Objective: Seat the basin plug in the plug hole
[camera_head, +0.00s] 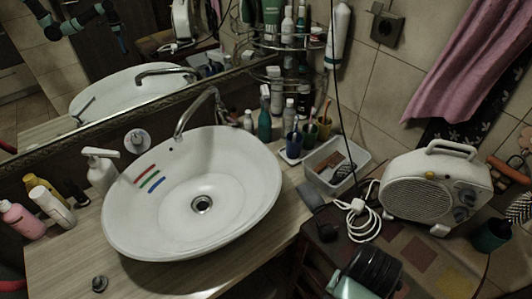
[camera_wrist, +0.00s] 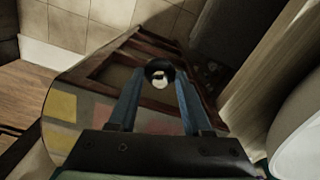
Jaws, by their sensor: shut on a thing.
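The white oval basin (camera_head: 150,225) stands on the wooden counter, with three coloured stripes on its inner wall. Its plug hole (camera_head: 202,204) is a metal ring with a dark centre, low in the bowl and uncovered. In the wrist view, my gripper (camera_wrist: 160,82) is shut on a small round thing, dark-rimmed with a pale centre, which looks like the basin plug (camera_wrist: 160,68). The basin's white side (camera_wrist: 300,140) shows at the right edge there, apart from the gripper.
A curved tap (camera_head: 182,122) rises behind the basin. Bottles (camera_head: 48,203) stand at left, and a small dark round piece (camera_head: 99,284) lies on the front counter. Cups, a white tray (camera_head: 334,180), a coiled cable (camera_head: 358,218) and a heater (camera_head: 430,190) crowd the right.

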